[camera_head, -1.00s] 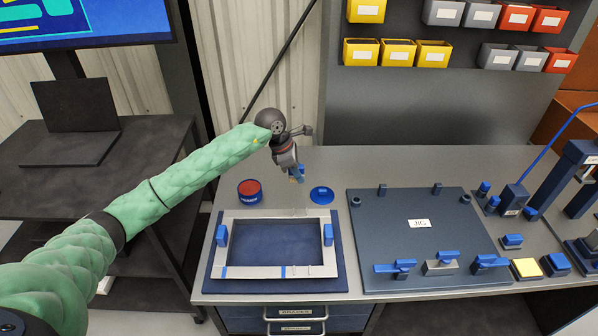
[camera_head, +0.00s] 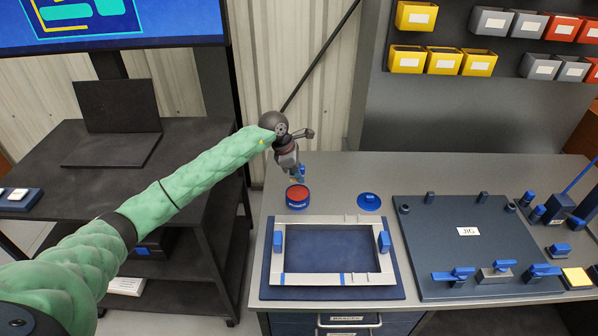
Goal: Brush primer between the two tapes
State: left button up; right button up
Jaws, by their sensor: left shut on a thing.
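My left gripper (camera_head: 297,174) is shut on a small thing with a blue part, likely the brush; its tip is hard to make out. It hangs just above the open tin of red primer (camera_head: 297,194), and I cannot tell if they touch. A pale metal frame (camera_head: 312,279) lies on a dark blue board (camera_head: 267,291) in front of the tin. My right gripper is out of view.
A round blue lid (camera_head: 369,201) lies right of the tin. Blue clamps (camera_head: 278,241) sit on the frame's sides. The jig plate (camera_head: 468,250) with upright pegs and toggle clamps fills the bench's right. A dark side table with a laptop (camera_head: 118,122) stands left.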

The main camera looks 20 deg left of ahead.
pick_arm(q)
send_over(303, 194)
jog(key=a, duration=0.1)
jog(key=shift+a+f, duration=0.15)
jog(key=shift+f, duration=2.6)
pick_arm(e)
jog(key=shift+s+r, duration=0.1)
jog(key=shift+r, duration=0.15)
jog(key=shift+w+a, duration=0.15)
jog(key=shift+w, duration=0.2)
pick_arm(q)
jog(key=shift+f+b, duration=0.15)
jog(key=shift+b, duration=0.15)
jog(key=shift+f+b, duration=0.3)
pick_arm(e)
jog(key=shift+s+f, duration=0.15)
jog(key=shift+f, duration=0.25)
pick_arm(q)
jog(key=shift+s+f+b, duration=0.1)
jog(key=shift+b, duration=0.35)
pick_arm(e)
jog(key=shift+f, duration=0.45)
